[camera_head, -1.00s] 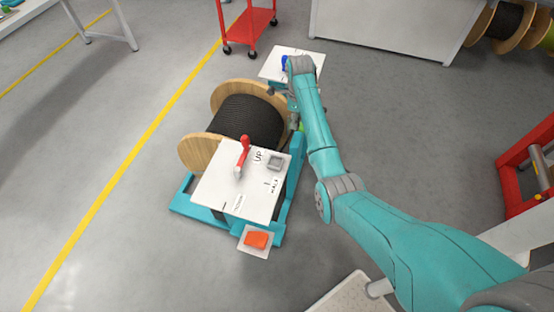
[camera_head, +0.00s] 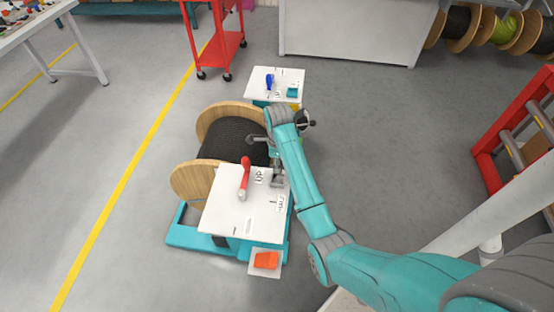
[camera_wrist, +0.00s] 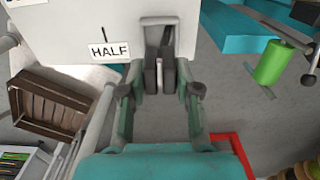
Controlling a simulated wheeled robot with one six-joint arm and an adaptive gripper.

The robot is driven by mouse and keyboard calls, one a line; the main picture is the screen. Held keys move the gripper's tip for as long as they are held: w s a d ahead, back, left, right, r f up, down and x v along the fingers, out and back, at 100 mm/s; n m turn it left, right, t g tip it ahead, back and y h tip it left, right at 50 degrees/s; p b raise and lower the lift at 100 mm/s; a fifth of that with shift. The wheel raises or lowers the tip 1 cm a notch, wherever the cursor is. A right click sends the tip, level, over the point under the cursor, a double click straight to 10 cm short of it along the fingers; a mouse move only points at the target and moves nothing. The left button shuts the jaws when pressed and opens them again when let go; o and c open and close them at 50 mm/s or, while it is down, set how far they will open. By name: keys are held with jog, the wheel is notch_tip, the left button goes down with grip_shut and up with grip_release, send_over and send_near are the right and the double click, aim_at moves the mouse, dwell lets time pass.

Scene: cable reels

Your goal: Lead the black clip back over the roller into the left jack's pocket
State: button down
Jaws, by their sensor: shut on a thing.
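The near jack has a white top plate (camera_head: 238,215) with a red lever (camera_head: 243,178), an UP label and a HALF label. Its grey pocket (camera_wrist: 160,32) is at the plate's edge in the wrist view, straight ahead of the fingers. My gripper (camera_wrist: 167,75) is at the pocket, its dark fingertips close together with little gap between them. It is shut on the black clip, which is mostly hidden between the pads. In the head view my gripper (camera_head: 277,177) is at the plate's right edge. I cannot make out the roller for certain.
A wooden reel (camera_head: 190,181) with black cable stands behind the near plate. The far jack's plate (camera_head: 259,90) carries a blue lever (camera_head: 269,80). An orange block (camera_head: 266,260) lies on a small front shelf. A green cylinder (camera_wrist: 272,62) is at right. Open floor lies left.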

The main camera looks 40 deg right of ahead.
jog(key=shift+f, duration=3.1)
jog(key=shift+f, duration=0.1)
jog(key=c, duration=0.7)
grip_release()
jog(key=shift+r, duration=3.8)
